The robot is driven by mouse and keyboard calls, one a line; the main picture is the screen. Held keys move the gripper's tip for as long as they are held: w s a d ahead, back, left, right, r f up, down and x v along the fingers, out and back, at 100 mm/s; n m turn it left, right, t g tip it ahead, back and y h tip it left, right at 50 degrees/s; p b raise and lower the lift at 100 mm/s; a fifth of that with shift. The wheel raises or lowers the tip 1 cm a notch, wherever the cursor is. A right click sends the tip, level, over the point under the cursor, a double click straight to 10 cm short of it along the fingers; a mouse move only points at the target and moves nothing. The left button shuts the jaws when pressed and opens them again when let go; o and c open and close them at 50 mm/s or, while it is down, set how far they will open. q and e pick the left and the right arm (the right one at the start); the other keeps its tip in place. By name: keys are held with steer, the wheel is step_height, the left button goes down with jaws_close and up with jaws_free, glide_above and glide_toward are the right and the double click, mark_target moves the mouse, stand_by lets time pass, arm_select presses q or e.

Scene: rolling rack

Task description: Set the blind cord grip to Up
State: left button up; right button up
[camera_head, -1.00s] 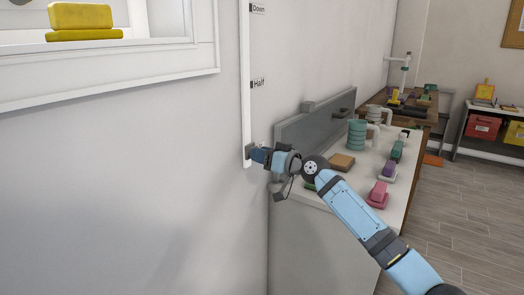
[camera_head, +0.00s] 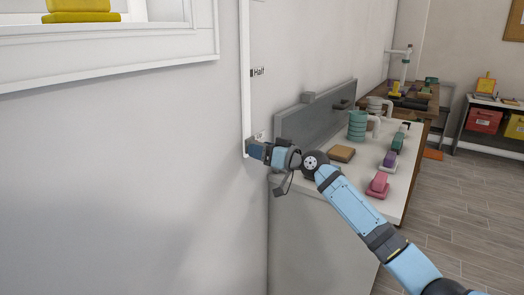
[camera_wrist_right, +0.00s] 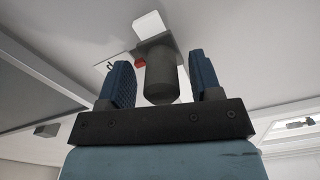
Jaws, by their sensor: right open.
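The white vertical cord rail (camera_head: 246,70) runs down the wall, with a Half label (camera_head: 258,72) beside it. A small label (camera_head: 260,135) sits near its lower end, partly hidden by my gripper. The dark grey cord grip (camera_wrist_right: 161,82) is a rounded cylinder on a square plate in the right wrist view. It is between the two blue fingers of my right gripper (camera_head: 257,150), which is open with visible gaps on both sides. In the head view the grip is at the rail's bottom, largely hidden by the fingers. My left gripper is not in view.
A counter (camera_head: 398,195) with several cups, blocks and small items stands right of my right gripper, with a grey back panel (camera_head: 300,128) along the wall. A window ledge (camera_head: 110,80) holds yellow blocks at upper left. The wall below the rail is bare.

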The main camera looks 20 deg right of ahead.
arm_select(q)
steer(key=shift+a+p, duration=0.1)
steer(key=shift+p, duration=0.2)
arm_select(e)
steer(key=v, duration=1.3)
steer(key=shift+s+d, duration=0.25)
